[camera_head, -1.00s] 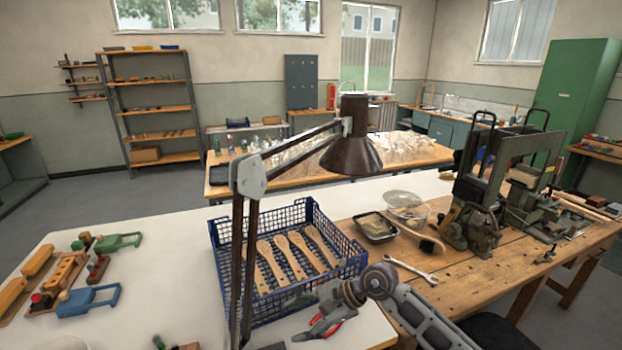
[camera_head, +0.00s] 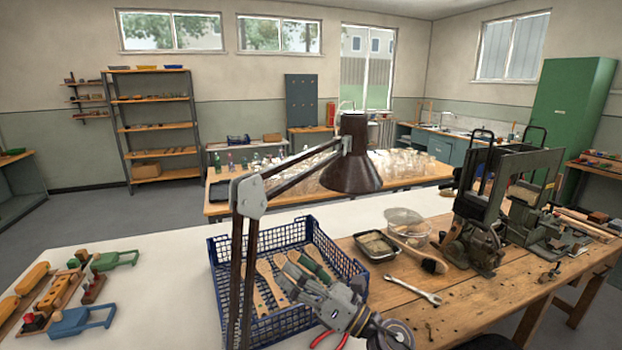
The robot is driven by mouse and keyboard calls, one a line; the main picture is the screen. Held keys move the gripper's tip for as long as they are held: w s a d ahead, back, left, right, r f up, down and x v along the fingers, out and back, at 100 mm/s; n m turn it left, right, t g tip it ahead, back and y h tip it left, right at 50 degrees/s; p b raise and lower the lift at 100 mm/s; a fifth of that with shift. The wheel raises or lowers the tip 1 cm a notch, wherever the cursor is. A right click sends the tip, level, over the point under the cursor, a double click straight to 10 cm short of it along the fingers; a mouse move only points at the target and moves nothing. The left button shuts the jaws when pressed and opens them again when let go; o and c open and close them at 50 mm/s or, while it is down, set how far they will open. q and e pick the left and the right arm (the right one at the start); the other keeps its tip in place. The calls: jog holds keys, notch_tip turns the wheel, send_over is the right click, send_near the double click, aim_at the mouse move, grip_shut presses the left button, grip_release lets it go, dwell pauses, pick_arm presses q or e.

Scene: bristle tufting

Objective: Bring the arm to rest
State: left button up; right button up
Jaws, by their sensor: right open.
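My right gripper (camera_head: 287,279) shows at the lower middle, with its arm coming in from the bottom right. It is open, and its fingers point up and left across the front part of the blue crate (camera_head: 222,290). Several wooden brush bodies (camera_head: 267,277) lie in the crate, partly hidden by the gripper and the lamp post. I cannot tell the gripper's height above them, and I see nothing held between its fingers. My left gripper is not in view.
A brown desk lamp (camera_head: 352,165) with a jointed arm stands in front of the crate. Red-handled pliers (camera_head: 330,340) lie near my right wrist. A wrench (camera_head: 412,291), a black tray (camera_head: 375,246) and a machine (camera_head: 480,225) are to the right.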

jog(key=w+d+m+t+h, duration=0.3)
jog(key=d+m+t+h, duration=0.3)
jog(key=m, duration=0.5)
jog(key=d+f+m+h, duration=1.1)
jog(key=d+m+h, duration=0.3)
jog(key=m, duration=0.5)
jog(key=s+d+f+m+g, duration=0.3)
jog(key=s+f+g, duration=0.1)
jog(key=f, duration=0.2)
jog(key=s+d+f+m+g, duration=0.3)
jog(key=s+f, duration=0.2)
jog(key=s+f+m+g+y, duration=0.1)
jog(key=s+f+m+g, duration=0.1)
jog(key=s+f+g, duration=0.35)
jog(key=s+f+m+g+y, duration=0.1)
jog(key=s+f+m+g, duration=0.15)
jog(key=s, duration=0.65)
notch_tip(320, 180, down, 34)
jog(key=s+r, duration=0.1)
jog(key=s, duration=0.2)
jog(key=s+d+f+g, duration=0.1)
jog(key=s+d+f, duration=0.2)
jog(key=s+f, duration=1.7)
jog(key=shift+s+n+g, duration=0.3)
jog(key=shift+s+n, duration=0.05)
jog(key=shift+s, duration=0.7)
